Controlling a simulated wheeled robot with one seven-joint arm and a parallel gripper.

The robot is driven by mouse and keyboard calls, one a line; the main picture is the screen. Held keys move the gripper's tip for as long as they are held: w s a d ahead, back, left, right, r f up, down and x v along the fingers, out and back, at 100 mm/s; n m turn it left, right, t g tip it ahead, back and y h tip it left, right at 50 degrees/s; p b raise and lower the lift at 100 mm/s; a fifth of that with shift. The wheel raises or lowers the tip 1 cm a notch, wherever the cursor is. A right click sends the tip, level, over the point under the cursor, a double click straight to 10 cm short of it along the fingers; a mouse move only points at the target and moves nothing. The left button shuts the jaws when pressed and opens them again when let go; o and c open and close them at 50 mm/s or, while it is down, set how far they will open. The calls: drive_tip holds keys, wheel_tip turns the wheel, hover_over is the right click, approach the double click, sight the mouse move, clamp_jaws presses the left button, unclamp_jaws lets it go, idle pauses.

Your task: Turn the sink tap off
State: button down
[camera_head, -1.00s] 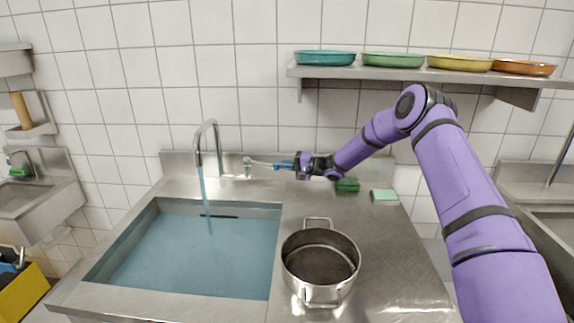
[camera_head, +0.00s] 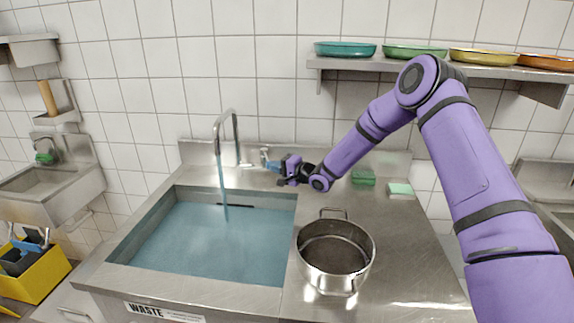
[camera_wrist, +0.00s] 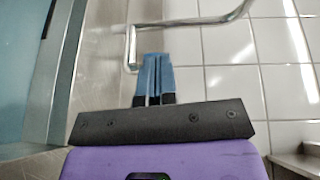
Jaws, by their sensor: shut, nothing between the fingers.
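The chrome sink tap (camera_head: 234,128) stands at the back of the sink, with a thin blue stream of water (camera_head: 222,190) falling from its spout. Its lever is small and mostly hidden behind my fingers in the head view. My gripper (camera_head: 267,158) is just right of the tap, low over the counter's back, with its blue fingers shut and empty. In the wrist view the closed blue fingers (camera_wrist: 154,75) point up, close beside a bent chrome tube of the tap (camera_wrist: 131,45). I cannot tell whether they touch it.
The sink basin (camera_head: 150,215) is filled with bluish water. A steel pot (camera_head: 365,262) stands on the counter right of the basin. Green sponges (camera_head: 363,177) lie behind it. A shelf (camera_head: 440,67) with several coloured dishes hangs above. A yellow bin (camera_head: 45,280) is at left.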

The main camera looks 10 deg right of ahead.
drive_tip(key=a, duration=0.5)
drive_tip(key=shift+w+a, duration=0.1)
drive_tip(key=shift+a, duration=0.3)
drive_tip(key=shift+a+r, duration=0.15)
drive_tip(key=shift+a, duration=0.05)
drive_tip(key=shift+d, duration=0.15)
